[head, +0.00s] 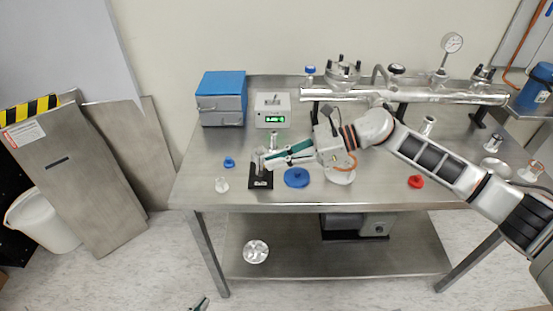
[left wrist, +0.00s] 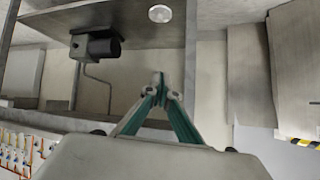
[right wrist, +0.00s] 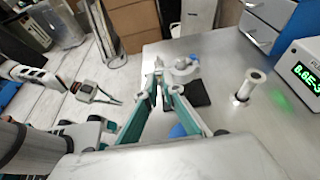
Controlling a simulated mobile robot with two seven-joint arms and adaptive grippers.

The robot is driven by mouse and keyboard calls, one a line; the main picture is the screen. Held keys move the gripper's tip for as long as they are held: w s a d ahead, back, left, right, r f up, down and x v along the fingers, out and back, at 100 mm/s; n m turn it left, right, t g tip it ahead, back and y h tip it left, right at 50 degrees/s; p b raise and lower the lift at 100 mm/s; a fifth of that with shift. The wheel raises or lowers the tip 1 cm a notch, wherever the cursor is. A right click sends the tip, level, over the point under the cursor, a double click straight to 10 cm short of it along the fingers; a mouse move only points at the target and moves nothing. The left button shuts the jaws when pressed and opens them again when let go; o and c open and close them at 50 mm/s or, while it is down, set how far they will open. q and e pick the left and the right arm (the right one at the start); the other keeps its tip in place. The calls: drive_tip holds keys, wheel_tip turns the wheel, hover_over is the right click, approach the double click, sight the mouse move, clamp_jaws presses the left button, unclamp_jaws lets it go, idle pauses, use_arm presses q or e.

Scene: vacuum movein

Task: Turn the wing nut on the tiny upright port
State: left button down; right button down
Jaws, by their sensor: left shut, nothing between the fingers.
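The tiny upright port (head: 258,156) is a small metal fitting on a black base block (head: 261,181) at the table's front left. The base also shows in the right wrist view (right wrist: 194,93). My right gripper (head: 264,158) reaches in from the right with its fingertips at the port's upper part. In the right wrist view its fingertips (right wrist: 159,73) nearly meet, hiding the port; the wing nut cannot be made out. My left gripper (head: 201,304) is low in front of the table, away from the port. In the left wrist view its fingertips (left wrist: 161,80) are together and empty.
Behind the port stand a metal tube (right wrist: 250,85) and a gauge controller (head: 272,110) with a green display. A blue cap (head: 229,162), a pale fitting (head: 221,185) and a blue disc (head: 297,177) lie close around the base. A long pipe manifold (head: 430,96) runs along the back.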

drive_tip(key=shift+w+f+m+g+b, duration=0.25)
drive_tip(key=shift+m+g+b, duration=0.3)
drive_tip(key=shift+b, duration=0.6)
drive_tip(key=shift+m+b, duration=0.25)
drive_tip(key=shift+b, duration=0.05)
use_arm(q)
drive_tip(key=shift+w+a+f, duration=0.4)
drive_tip(key=shift+w+f, duration=0.1)
drive_tip(key=shift+f, duration=0.1)
use_arm(e)
drive_tip(key=shift+r, duration=0.25)
drive_tip(key=c, duration=2.4)
unclamp_jaws()
drive_tip(key=shift+c, duration=0.2)
use_arm(q)
drive_tip(key=shift+f, duration=0.1)
drive_tip(key=shift+s, duration=0.15)
